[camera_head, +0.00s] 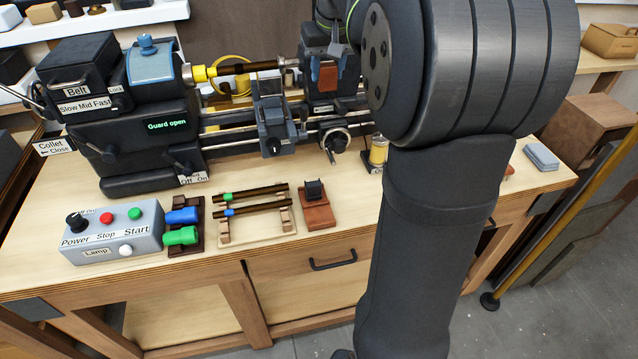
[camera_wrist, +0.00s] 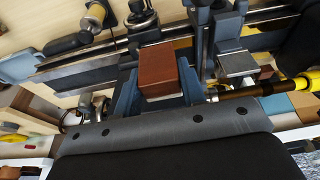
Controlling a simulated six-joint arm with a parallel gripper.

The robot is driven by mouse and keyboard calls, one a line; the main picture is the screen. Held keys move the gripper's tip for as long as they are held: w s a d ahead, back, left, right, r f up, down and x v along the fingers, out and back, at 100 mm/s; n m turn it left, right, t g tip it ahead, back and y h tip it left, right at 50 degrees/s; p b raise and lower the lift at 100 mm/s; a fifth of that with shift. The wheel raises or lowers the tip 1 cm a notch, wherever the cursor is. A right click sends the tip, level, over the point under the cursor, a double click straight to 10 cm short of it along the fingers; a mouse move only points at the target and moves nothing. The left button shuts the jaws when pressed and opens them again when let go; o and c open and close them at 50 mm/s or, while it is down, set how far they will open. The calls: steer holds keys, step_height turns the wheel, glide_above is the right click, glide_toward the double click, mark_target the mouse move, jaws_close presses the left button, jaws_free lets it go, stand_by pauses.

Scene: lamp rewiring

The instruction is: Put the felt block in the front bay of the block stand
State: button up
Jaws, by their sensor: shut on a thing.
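A reddish-brown block (camera_wrist: 160,72), which looks to be the felt block, sits between the two dark blue-grey fingers of my gripper (camera_wrist: 158,84) in the wrist view. The fingers are shut on its sides. In the head view the block (camera_head: 328,77) shows below my gripper (camera_head: 326,66), above the right part of the lathe bed. The block stand (camera_head: 318,218) is a small reddish-brown base on the bench front. A dark block (camera_head: 314,189) stands in its rear part. Its front part looks empty. My gripper is behind the stand and well apart from it.
The lathe (camera_head: 140,120) holds a dark rod (camera_head: 250,67) close to my gripper's left. Its display reads "Guard open". A rack (camera_head: 258,238) with two rods lies left of the stand, and a control box (camera_head: 105,232) farther left. My arm hides the bench right of the stand.

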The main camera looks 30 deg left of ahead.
steer(key=s+d+f, duration=0.5)
steer(key=d+f, duration=0.3)
steer(key=f, duration=0.1)
steer(key=s+d+f, duration=0.5)
steer(key=d+f, duration=0.3)
glide_toward(318, 212)
steer(key=shift+w+a+f, duration=0.2)
steer(key=shift+w+a, duration=0.05)
steer(key=shift+a, duration=0.15)
steer(key=shift+f, duration=2)
steer(key=shift+f, duration=0.2)
steer(key=o, duration=1)
steer(key=v, duration=1.2)
steer(key=shift+r, duration=0.2)
